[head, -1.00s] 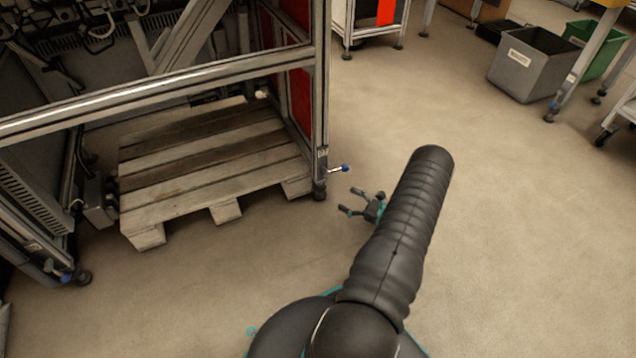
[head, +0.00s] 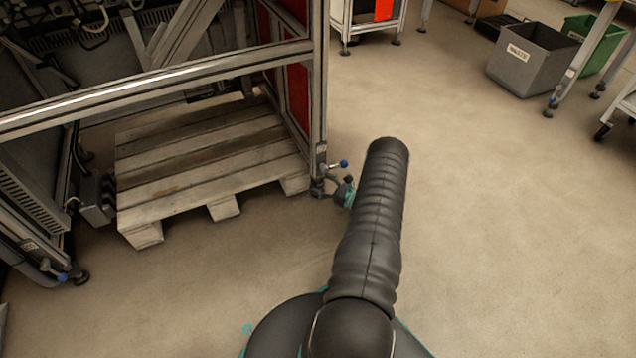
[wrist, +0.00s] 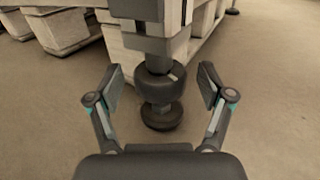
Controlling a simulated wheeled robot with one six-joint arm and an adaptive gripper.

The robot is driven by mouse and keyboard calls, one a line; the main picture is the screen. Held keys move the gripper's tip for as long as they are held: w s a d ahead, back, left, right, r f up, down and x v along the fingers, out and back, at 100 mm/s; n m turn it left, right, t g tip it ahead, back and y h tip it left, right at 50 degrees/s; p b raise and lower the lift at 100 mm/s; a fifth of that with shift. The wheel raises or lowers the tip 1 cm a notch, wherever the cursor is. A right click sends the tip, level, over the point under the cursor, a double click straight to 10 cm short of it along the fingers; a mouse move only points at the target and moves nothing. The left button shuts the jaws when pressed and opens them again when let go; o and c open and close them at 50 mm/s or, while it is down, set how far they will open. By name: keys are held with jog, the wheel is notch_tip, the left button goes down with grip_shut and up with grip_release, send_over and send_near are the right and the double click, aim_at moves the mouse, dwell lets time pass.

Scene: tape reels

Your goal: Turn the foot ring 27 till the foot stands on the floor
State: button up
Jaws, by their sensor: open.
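In the wrist view the foot ring (wrist: 152,88) is a dark round collar with a small pale mark on its right side. It sits under the frame post (wrist: 150,45) and above the round black foot (wrist: 162,117). My gripper (wrist: 160,88) is open, with one finger on each side of the ring and a visible gap to each. In the head view my gripper (head: 333,189) is at the bottom of the frame's front right post (head: 319,110) and partly hides the foot there. I cannot tell whether the foot touches the floor.
A blue-tipped lever (head: 342,164) sticks out from the post just above my gripper. A wooden pallet (head: 180,205) lies inside the frame, left of the post. Grey (head: 530,60) and green (head: 600,45) bins stand far right.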

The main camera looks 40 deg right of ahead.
jog(key=shift+w+a, duration=0.25)
jog(key=shift+w, duration=0.35)
jog(key=c, duration=1.2)
jog(key=shift+m+h, duration=0.4)
jog(key=shift+h, duration=0.2)
jog(key=m+h, duration=0.2)
jog(key=h, duration=0.1)
jog(key=shift+a+t+h+p, duration=0.1)
jog(key=shift+t+h+p, duration=0.2)
jog(key=shift+t+p, duration=0.1)
jog(key=shift+m+g+h, duration=0.3)
jog(key=shift+m+h, duration=1.4)
jog(key=shift+h, duration=0.7)
